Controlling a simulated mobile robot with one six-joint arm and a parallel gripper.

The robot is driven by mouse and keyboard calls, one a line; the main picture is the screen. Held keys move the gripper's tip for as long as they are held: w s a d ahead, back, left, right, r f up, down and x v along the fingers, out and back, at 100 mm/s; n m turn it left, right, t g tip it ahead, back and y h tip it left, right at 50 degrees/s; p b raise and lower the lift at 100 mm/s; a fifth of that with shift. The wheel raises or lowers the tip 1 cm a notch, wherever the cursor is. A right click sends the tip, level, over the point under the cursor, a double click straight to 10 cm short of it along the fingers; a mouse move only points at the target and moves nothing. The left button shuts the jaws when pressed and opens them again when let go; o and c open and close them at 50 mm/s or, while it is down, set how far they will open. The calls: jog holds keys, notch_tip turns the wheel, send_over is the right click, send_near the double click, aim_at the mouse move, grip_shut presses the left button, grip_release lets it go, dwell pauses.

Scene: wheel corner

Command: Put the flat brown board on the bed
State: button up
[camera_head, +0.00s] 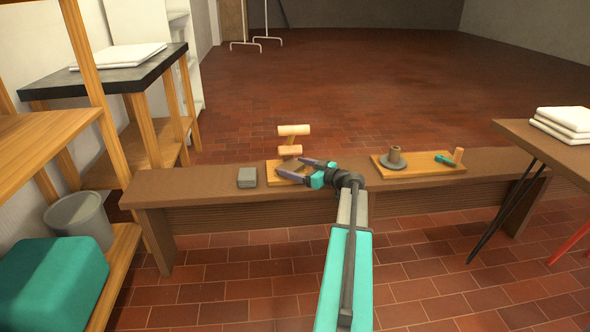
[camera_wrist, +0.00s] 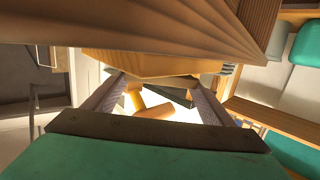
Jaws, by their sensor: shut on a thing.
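My gripper (camera_head: 294,168) reaches left over the long brown bench. It is shut on a small flat brown board (camera_head: 290,165), held tilted just above a light wooden tray (camera_head: 274,181). Whether the board touches the tray cannot be told. The wrist view shows both fingers of my gripper (camera_wrist: 158,92) with a dark piece between them, partly hidden. Nothing in view is clearly a bed; the tray and a grey block (camera_head: 247,177) to its left are the nearest things.
A wooden mallet-like piece (camera_head: 293,131) stands behind the tray.

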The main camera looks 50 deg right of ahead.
jog(key=shift+f, duration=0.15)
jog(key=o, duration=1.1)
jog(key=shift+r, duration=0.25)
jog(key=shift+r+p, duration=0.35)
jog(key=shift+p, duration=0.35)
jog(key=s+r+p, duration=0.1)
jog(key=s+p, duration=0.1)
jog(key=s, duration=1)
jog(key=shift+d+r+p, duration=0.25)
jog(key=shift+d+p, duration=0.1)
jog(key=shift+d, duration=0.05)
